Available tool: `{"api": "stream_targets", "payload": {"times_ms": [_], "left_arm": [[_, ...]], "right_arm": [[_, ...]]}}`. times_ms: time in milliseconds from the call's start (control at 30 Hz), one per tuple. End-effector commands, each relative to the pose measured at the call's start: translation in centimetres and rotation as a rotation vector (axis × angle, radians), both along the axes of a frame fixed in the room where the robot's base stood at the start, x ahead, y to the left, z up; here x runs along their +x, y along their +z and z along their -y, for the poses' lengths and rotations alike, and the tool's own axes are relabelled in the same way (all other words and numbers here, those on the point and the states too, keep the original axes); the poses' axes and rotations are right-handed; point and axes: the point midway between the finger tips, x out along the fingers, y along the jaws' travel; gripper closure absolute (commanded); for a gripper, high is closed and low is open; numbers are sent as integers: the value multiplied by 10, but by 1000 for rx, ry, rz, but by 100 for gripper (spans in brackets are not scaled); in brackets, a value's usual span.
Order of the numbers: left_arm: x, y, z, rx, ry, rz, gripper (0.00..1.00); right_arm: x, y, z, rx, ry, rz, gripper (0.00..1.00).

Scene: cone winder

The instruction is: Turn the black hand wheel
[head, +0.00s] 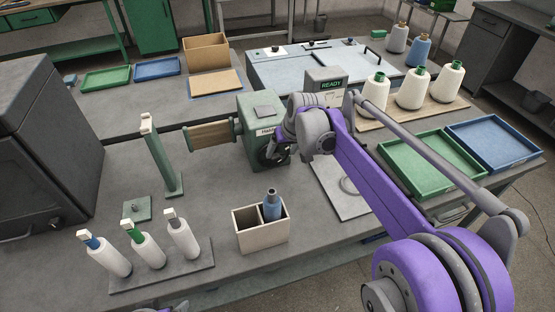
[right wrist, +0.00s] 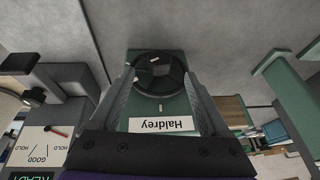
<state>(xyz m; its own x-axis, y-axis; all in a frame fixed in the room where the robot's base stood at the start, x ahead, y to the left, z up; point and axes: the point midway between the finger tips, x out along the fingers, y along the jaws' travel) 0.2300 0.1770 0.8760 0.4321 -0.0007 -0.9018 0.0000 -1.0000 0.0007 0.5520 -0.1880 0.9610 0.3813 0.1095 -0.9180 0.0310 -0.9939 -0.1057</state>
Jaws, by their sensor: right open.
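The green winder body (head: 262,112), labelled Haldrey, stands mid-table in the head view. Its black hand wheel (head: 273,157) is on the near face, partly covered by my right wrist. In the right wrist view the wheel (right wrist: 145,82) is a dark ring with a pale mark at its rim, above the upside-down Haldrey label (right wrist: 160,124). My right gripper (right wrist: 160,74) is open, with one finger on each side of the wheel. I cannot tell whether the fingers touch the rim.
A divided box (head: 262,240) with a blue-wrapped bobbin stands in front of the winder. Several bobbins stand on a grey board (head: 165,268) at front left. A green post (head: 160,160) rises left of the winder. A READY display (head: 328,86) stands behind my wrist.

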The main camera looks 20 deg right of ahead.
Motion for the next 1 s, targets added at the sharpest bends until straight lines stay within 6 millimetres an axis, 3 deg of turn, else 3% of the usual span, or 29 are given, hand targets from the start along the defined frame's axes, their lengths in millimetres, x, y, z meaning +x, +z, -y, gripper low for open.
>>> {"api": "stream_targets", "payload": {"times_ms": [100,300,733,1000], "left_arm": [[0,-2,0,0,0,-1,12],[-1,-4,0,0,0,-1,12],[-1,-4,0,0,0,-1,12],[-1,-4,0,0,0,-1,12]], "right_arm": [[9,-22,-3,-1,2,-1,20],[20,-48,-6,-1,3,-1,20],[24,-58,-8,-1,3,-2,20],[24,-58,-7,-2,4,-2,67]]}}
